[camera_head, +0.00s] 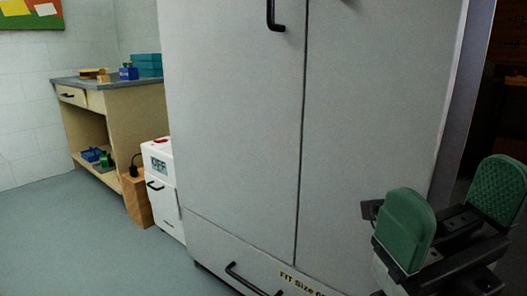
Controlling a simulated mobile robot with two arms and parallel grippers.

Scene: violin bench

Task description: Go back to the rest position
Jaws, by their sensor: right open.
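My right gripper (455,218) is at the lower right of the head view. Its two green padded fingers stand wide apart with nothing between them. It is in front of the tall grey cabinet (235,120), overlapping its right door and right edge in the picture. My left gripper is not in view.
The cabinet's doors and bottom drawer with a black handle (246,279) look shut. Left of it stand a small white unit (162,190) with a display, a wooden block (138,200) and a wooden bench (135,112) holding small boxes. Grey floor (75,245) is clear at left.

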